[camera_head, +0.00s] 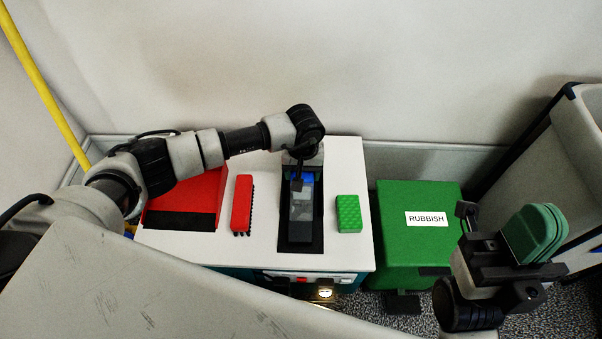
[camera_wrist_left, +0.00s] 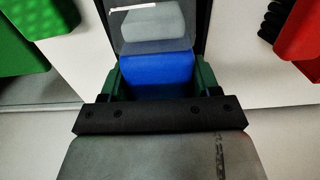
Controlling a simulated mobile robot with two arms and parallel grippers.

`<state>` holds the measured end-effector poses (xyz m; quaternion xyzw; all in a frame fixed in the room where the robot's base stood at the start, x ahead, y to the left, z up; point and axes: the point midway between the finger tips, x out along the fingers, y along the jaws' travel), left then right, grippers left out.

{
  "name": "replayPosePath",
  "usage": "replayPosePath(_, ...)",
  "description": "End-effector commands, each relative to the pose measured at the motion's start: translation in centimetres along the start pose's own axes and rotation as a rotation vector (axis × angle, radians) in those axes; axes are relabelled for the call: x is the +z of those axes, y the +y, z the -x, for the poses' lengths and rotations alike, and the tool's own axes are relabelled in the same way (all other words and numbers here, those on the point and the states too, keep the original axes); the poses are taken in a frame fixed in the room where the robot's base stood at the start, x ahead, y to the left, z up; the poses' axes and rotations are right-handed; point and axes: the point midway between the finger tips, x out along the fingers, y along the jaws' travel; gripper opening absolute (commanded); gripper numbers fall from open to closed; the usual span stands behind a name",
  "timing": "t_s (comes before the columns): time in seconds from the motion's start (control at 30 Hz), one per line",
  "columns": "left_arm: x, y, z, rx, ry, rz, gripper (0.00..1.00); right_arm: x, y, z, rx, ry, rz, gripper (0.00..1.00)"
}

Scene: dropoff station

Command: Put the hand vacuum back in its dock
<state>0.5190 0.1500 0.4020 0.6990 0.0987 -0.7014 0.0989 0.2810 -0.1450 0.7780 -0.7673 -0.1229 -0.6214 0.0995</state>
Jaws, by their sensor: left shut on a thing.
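The hand vacuum (camera_head: 302,207), grey with a blue part and a dark lower end, lies along the narrow black dock (camera_head: 316,238) on the white-topped unit. Whether it is fully seated I cannot tell. My left gripper (camera_head: 297,179) is over its far part, shut on it. In the left wrist view the blue part (camera_wrist_left: 157,76) sits between the green fingers of my left gripper (camera_wrist_left: 158,82), with a clear and grey section beyond. My right gripper (camera_head: 537,234), with green rounded fingers, is at the lower right, away from the vacuum; its opening is unclear.
A red box (camera_head: 186,197) and a red brush (camera_head: 242,204) lie left of the dock on the white top (camera_head: 262,240). A green sponge (camera_head: 348,213) is close to its right. A green rubbish box (camera_head: 401,245) stands right of the unit. A wall is behind.

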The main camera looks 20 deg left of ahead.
Motion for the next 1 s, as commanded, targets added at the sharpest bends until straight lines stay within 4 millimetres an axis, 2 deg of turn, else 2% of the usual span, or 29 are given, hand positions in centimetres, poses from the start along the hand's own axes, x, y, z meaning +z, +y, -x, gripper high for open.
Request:
replayPosePath(0.4, -0.1, 0.1, -0.6, 0.004, 0.004, 0.000, 0.34, 0.1, 0.1, 0.6, 0.001, -0.001, 0.001, 0.00)
replayPosePath(0.43, -0.1, 0.1, -0.7, 0.002, 0.002, 0.000, 0.63, 0.1, 0.1, 0.6, 0.001, -0.001, 0.001, 0.00)
replayPosePath(0.6, 0.0, 0.0, -0.6, 0.001, 0.001, 0.000, 0.87, 0.1, 0.2, 0.4, 0.000, 0.000, 0.003, 0.00)
replayPosePath(0.87, 0.0, 0.0, -0.5, 0.001, 0.001, 0.000, 0.87, 0.1, 0.2, 0.3, 0.000, 0.002, 0.004, 0.00)
replayPosePath(1.0, -0.1, 0.0, 0.5, 0.001, 0.002, 0.000, 0.87, -0.1, 0.2, -0.4, 0.000, 0.003, 0.003, 0.00)
